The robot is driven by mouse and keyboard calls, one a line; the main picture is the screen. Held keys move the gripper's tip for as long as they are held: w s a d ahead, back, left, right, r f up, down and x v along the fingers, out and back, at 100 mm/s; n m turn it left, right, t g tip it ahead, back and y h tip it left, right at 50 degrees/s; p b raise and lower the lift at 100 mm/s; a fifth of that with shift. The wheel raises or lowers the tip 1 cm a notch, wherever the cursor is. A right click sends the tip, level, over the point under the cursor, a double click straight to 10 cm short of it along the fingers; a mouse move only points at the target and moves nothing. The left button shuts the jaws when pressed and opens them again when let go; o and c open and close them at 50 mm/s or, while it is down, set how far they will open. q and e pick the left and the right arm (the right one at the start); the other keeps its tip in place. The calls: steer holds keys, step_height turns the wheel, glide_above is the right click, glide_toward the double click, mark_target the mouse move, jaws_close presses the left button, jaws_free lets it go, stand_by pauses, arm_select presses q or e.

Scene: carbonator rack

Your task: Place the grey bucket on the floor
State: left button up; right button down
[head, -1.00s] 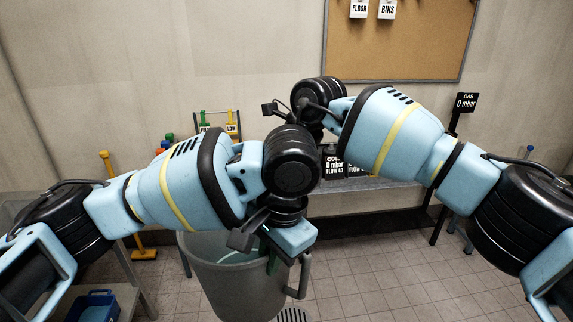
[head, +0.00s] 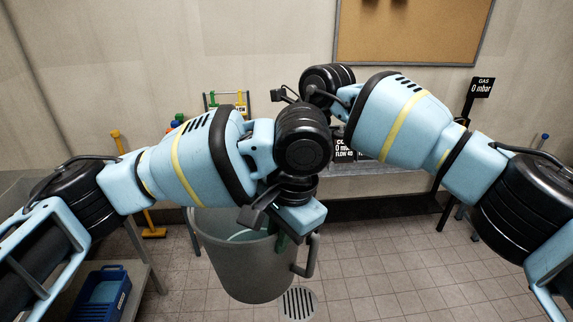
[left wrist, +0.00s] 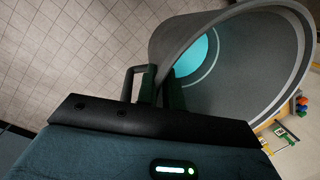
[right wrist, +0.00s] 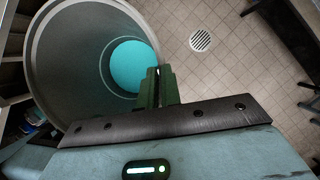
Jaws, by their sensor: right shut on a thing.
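The grey bucket (head: 250,265) is upright, with its side handle (head: 314,258) on the right. My left gripper (head: 283,238) is at its right rim in the head view. In the left wrist view the left fingers (left wrist: 162,88) are slightly apart by the rim, beside the handle; whether they press on it is unclear. The right gripper's fingertips are hidden in the head view. In the right wrist view the right fingers (right wrist: 157,85) are shut on the bucket's rim. A turquoise round area (right wrist: 133,66) shows inside the bucket.
A floor drain (head: 299,302) lies right of the bucket in the head view, with bare tiles (head: 390,275) beyond it. A blue crate (head: 103,292) sits on a shelf at the left. A metal table (head: 385,183) stands at the back wall.

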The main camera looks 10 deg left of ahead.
arm_select(q)
steer(key=o, duration=0.5)
steer(key=r, duration=0.4)
steer(key=d+r, duration=0.1)
steer(key=r, duration=0.3)
steer(key=d+r, duration=0.1)
steer(key=r, duration=0.3)
steer(key=shift+f, duration=0.15)
